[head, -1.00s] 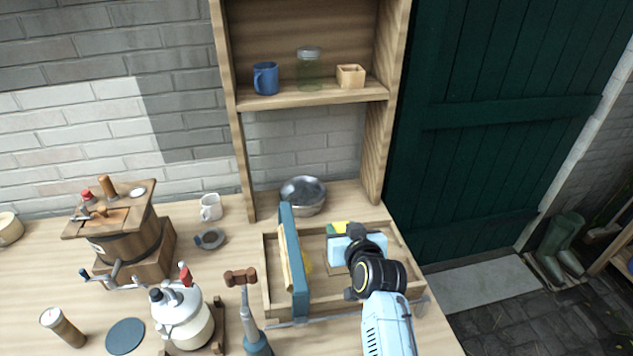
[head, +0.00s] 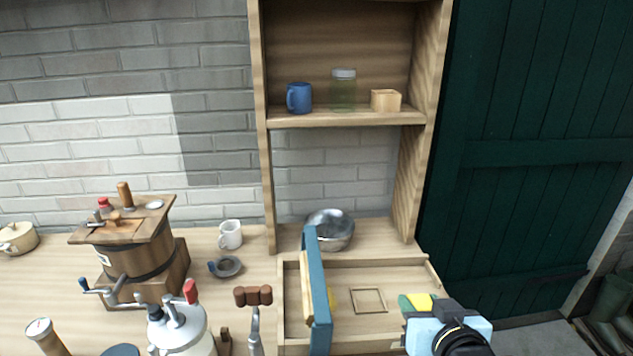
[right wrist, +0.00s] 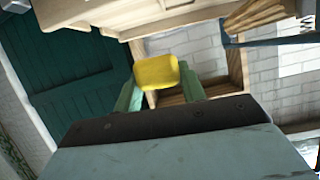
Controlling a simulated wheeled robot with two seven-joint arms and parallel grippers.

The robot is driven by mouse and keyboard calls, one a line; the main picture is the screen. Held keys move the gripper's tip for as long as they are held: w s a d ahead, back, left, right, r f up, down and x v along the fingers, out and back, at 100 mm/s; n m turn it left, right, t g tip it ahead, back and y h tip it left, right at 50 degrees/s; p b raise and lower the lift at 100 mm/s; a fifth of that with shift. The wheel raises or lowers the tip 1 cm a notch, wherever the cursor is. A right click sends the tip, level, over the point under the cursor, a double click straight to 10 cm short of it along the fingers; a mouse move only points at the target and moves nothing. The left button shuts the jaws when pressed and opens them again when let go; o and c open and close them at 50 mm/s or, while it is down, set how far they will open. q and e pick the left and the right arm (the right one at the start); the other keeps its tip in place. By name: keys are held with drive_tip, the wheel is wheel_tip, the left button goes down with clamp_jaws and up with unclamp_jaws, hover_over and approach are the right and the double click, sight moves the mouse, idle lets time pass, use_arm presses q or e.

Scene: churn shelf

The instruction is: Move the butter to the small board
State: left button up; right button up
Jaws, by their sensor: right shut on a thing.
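The butter, a yellow block (head: 418,300), is between the green fingers of my right gripper (head: 417,304), at the right side of the wooden tray. In the right wrist view the block (right wrist: 156,72) sits between both fingertips, and the gripper is shut on it. A small square wooden piece with a raised rim (head: 369,301) lies in the tray, left of my gripper; I cannot tell whether it is the small board. My left gripper is not in view.
A metal bowl (head: 330,229) sits behind. The shelf (head: 345,118) holds a blue mug, a jar and a wooden box. A churn (head: 130,240) stands left.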

drive_tip(key=w+a+r+p, duration=0.2)
drive_tip(key=w+p, duration=0.4)
drive_tip(key=p, duration=0.1)
drive_tip(key=y+p, duration=0.1)
drive_tip(key=p, duration=0.4)
hover_over(369, 303)
drive_tip(key=shift+f+n, duration=0.3)
drive_tip(key=shift+f, duration=0.1)
wheel_tip(369, 303, down, 8)
drive_tip(key=shift+f+b, duration=0.15)
drive_tip(key=shift+b, duration=0.4)
drive_tip(key=shift+d+f+p, duration=0.1)
drive_tip(key=shift+f+p, duration=0.25)
drive_tip(key=shift+f, duration=0.3)
